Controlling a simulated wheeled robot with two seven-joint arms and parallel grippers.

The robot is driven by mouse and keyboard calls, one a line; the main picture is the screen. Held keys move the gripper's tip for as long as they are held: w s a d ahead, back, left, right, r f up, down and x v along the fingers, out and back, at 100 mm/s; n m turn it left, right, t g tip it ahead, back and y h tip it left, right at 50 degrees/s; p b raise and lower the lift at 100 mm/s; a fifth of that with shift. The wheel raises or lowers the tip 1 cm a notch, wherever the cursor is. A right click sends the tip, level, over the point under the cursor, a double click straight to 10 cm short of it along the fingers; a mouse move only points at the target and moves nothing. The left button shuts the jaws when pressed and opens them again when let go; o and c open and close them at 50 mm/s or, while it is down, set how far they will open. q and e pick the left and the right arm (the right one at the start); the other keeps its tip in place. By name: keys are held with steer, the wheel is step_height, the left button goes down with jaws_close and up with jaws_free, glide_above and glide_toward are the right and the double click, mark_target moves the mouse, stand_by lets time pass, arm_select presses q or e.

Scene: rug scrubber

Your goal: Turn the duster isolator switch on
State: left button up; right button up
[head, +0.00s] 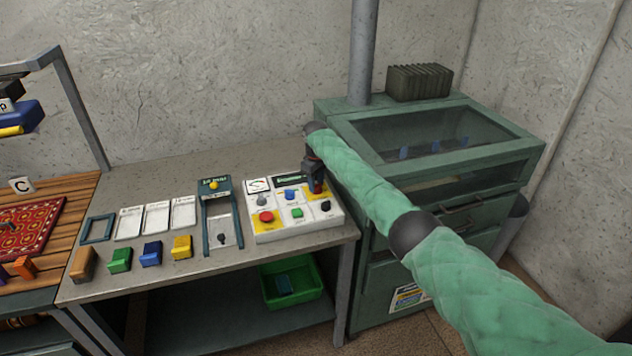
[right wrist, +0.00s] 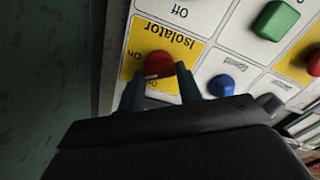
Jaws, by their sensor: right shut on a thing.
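The white control panel (head: 297,225) sits at the right end of the grey bench. My right gripper (head: 316,187) is over its back right corner, pointing down. In the right wrist view, the isolator switch (right wrist: 158,64) is a red knob on a yellow patch labelled "Isolator", seen upside down. My right gripper (right wrist: 160,88) is shut on this knob, one dark finger on each side. A pale mark shows on the knob's near edge; which setting it points to is not clear. My left gripper is out of view.
The panel also holds a red button (head: 266,217), a green button (head: 297,213), a blue button (head: 290,194) and a black knob (head: 326,206). A green cabinet (head: 420,200) stands right of the bench. Trays and coloured blocks lie left of the panel.

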steer(key=m, duration=0.2)
steer(key=shift+w+r+m+p, duration=0.1)
steer(key=shift+r+m+p, duration=0.1)
steer(key=shift+m+p, duration=0.2)
steer(key=shift+m, duration=0.3)
steer(key=shift+m+p, duration=0.45)
steer(key=shift+m, duration=0.75)
steer(key=shift+w+d+m, duration=0.1)
steer(key=shift+m, duration=0.2)
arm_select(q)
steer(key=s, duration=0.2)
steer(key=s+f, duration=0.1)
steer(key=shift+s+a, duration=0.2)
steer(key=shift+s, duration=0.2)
